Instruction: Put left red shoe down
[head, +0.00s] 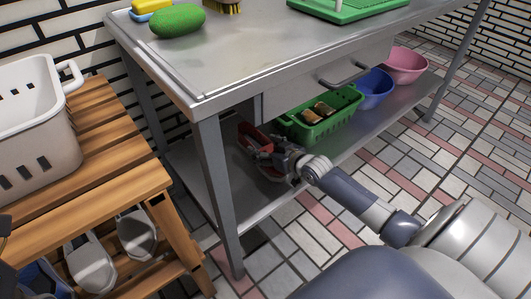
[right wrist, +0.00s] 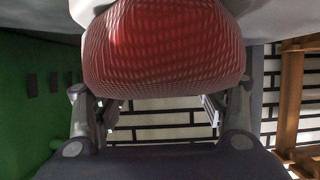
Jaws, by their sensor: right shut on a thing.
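The red shoe (head: 252,136) is at the left part of the metal table's lower shelf (head: 270,204), left of the green basket. My right gripper (head: 266,152) reaches in under the tabletop and is shut on the red shoe. The gripper hides part of the shoe in the head view. In the right wrist view the textured red shoe (right wrist: 165,45) with pale edges fills the top middle, between the two fingers (right wrist: 160,105). I cannot tell whether the shoe touches the shelf.
A green basket (head: 318,128) with brown items, a blue bowl (head: 374,88) and a pink bowl (head: 405,65) stand further right on the shelf. A table leg (head: 219,195) is at the front left. A wooden rack (head: 120,200) with pale shoes (head: 92,268) stands left.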

